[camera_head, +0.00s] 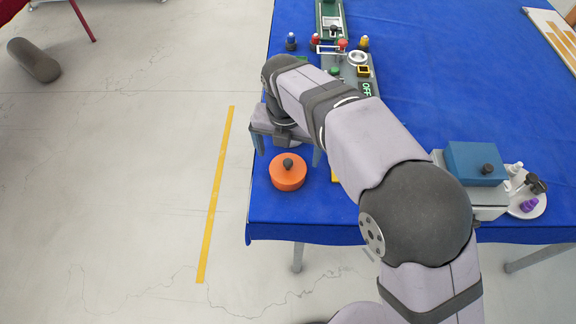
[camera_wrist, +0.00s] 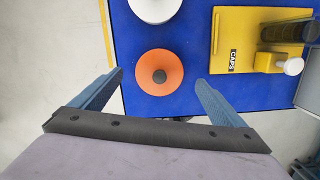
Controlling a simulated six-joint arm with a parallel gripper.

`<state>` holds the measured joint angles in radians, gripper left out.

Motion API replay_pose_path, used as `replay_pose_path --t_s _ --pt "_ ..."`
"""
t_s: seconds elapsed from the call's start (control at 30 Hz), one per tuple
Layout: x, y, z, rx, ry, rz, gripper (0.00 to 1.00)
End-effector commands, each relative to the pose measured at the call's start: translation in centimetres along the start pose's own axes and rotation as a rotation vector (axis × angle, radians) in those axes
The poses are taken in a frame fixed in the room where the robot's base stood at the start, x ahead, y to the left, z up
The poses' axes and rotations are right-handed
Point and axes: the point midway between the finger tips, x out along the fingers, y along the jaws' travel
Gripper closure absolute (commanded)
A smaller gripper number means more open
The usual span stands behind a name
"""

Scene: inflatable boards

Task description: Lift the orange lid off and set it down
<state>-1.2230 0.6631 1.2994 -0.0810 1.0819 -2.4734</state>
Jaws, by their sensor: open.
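The orange lid (camera_head: 283,181) is round with a dark knob on top. It is near the left front corner of the blue table, and it also shows in the wrist view (camera_wrist: 148,88). Whether a container is under it I cannot tell. My gripper (camera_head: 288,152) is open and empty, pointing down over the table near the lid. In the wrist view my gripper (camera_wrist: 159,78) has its two blue fingers spread wide, with the lid and knob appearing between the tips. I see no contact with the lid.
A yellow board (camera_wrist: 228,50) labelled CAPS is right of the lid, and a white round piece (camera_wrist: 155,8) lies beyond it. A blue-topped box (camera_head: 472,160) and white plate (camera_head: 538,207) stand at the right. The blue table's (camera_head: 262,215) left edge is close to the lid.

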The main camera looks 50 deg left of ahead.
Motion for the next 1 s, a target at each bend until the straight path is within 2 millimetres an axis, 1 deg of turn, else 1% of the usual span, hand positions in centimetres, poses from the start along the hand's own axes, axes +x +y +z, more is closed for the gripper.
replay_pose_path --t_s 0.17,0.33,0.47,0.67,0.7,0.77,0.8,0.83,0.87,1.0 --pt "2.0 -0.1 -0.5 -0.001 0.005 -0.004 0.06" --pt "3.9 -0.1 -0.5 -0.001 0.003 -0.002 0.06" --pt "4.5 -0.1 -0.5 0.000 0.002 -0.002 0.06" --pt "4.5 -0.1 -0.5 0.000 0.001 -0.001 0.06" --pt "4.5 -0.1 -0.5 0.000 0.001 -0.001 0.15" --pt "4.5 -0.1 -0.5 0.000 0.001 -0.001 0.30" --pt "4.5 -0.1 -0.4 0.000 0.001 -0.001 0.39" --pt "4.5 -0.1 -0.5 0.000 0.001 -0.001 0.46" --pt "4.5 -0.1 -0.4 0.000 0.001 -0.001 0.48" --pt "4.5 0.0 -0.4 0.000 0.001 0.000 0.48"
